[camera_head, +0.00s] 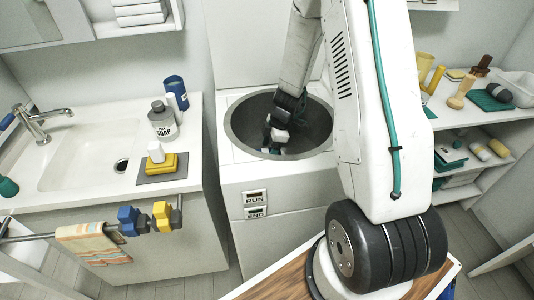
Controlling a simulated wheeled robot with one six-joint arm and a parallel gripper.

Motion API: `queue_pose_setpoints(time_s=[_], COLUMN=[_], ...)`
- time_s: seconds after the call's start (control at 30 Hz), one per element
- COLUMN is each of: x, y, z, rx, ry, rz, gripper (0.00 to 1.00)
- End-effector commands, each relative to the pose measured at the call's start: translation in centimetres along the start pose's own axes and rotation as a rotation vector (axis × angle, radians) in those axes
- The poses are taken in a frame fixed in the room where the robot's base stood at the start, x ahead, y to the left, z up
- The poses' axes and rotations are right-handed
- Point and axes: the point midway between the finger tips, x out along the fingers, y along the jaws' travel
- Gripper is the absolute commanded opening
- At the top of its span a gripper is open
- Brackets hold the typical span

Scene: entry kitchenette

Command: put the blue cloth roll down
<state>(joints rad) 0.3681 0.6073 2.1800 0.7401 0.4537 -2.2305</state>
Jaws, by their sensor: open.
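My gripper (281,131) reaches down into the round, dark-walled opening of the white top-loading machine (237,176). Its jaws are open. Small white and teal shapes show around and below the jaws, too small to tell apart from the gripper's own parts. I cannot make out a blue cloth roll for certain in the opening; the tub floor is partly hidden by the arm. A dark blue cylinder (176,88) stands upright at the back of the sink counter, apart from my gripper; I cannot tell whether it is a cup or a roll.
The sink counter (60,207) at left holds a soap bottle (162,121) and a yellow sponge (158,164) on a grey mat. A striped towel (92,243) hangs on the front rail. White shelves with bottles and rolled cloths stand at right. My arm blocks the middle right.

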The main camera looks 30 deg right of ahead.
Motion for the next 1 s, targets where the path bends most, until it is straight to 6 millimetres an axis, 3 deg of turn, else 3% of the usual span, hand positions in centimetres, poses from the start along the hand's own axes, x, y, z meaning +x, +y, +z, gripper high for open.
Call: queue_pose_setpoints(time_s=[0.1,0.3,0.53,0.67,0.77,1.0], x=[-2.9,-6.8,-9.2,-11.4,-14.5,-22.6], y=[0.1,0.1,0.0,-0.9,-2.7,-10.6], z=[0.0,0.1,-0.1,-1.8,-4.3,-10.0], rx=[0.0,0.002,0.003,0.045,0.122,0.399], ry=[0.0,-0.001,0.0,-0.002,-0.008,-0.057], rz=[0.006,0.005,0.002,0.004,0.004,0.012], gripper=[0.72,0.72,0.72,0.72,0.72,0.72])
